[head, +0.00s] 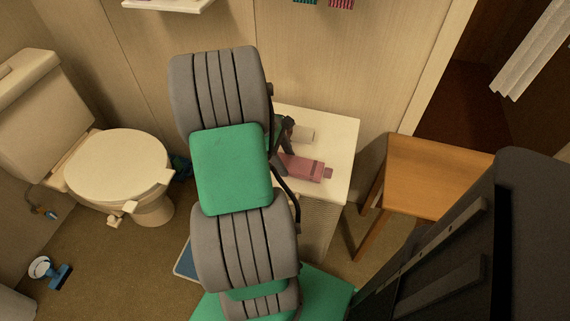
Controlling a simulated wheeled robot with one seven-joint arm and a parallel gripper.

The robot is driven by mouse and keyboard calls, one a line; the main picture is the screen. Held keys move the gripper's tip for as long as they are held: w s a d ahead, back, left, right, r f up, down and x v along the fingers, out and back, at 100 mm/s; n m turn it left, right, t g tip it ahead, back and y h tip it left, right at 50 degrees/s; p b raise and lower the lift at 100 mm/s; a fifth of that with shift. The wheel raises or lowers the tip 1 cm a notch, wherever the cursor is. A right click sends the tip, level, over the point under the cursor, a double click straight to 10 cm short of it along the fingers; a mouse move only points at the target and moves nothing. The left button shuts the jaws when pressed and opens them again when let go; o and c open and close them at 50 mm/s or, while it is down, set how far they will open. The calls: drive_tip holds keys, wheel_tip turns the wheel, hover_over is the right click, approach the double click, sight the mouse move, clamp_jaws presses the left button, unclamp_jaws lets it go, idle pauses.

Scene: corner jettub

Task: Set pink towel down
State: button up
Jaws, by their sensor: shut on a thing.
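A pink object (303,168), the only plain pink thing near my gripper, is at the white cabinet top in the head view. It looks flat and bottle-like, with a narrower dark-pink end to the right, so its folded-towel form is not clear. My gripper (287,150) is partly hidden behind my arm. Its dark fingers meet the left end of the pink object and are shut on it. I cannot tell whether the object touches the cabinet top (335,129) or is held just above it.
A pale roll-like item (303,135) is behind the pink object. Bare cabinet top shows at the back and right. A wooden stool (435,175) stands right of the cabinet, a toilet (118,165) at left. Striped cloths (341,3) hang at the top.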

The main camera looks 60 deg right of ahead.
drive_tip(key=shift+f, duration=0.65)
drive_tip(key=shift+r, duration=0.1)
drive_tip(key=o, duration=1.5)
